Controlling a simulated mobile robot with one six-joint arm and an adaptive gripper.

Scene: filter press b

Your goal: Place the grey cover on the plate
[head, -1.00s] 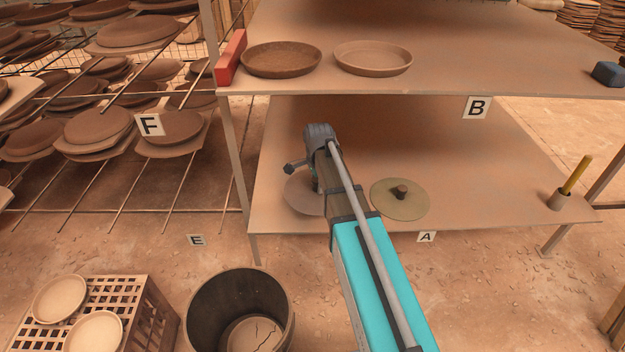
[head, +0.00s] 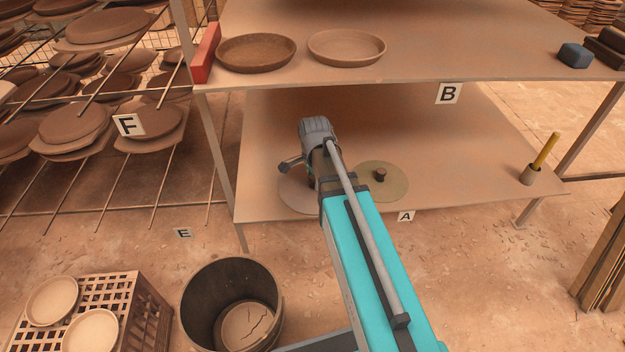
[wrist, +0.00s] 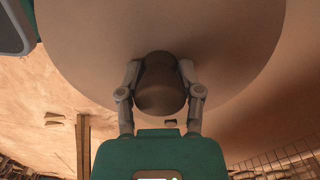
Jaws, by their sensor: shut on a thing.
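The grey cover (head: 293,196) is a wide flat disc, partly hidden behind my arm at the lower shelf's front left. In the wrist view its broad face (wrist: 225,45) fills the top, with a dark round knob (wrist: 160,85) between my fingers. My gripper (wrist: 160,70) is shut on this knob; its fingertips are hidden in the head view. I cannot tell how high the cover is above the shelf. On the upper shelf stand a dark brown plate (head: 256,53) and a lighter plate (head: 346,47), both uncovered.
A greenish disc with a dark knob (head: 395,185) lies right of my arm on the lower shelf (head: 450,150).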

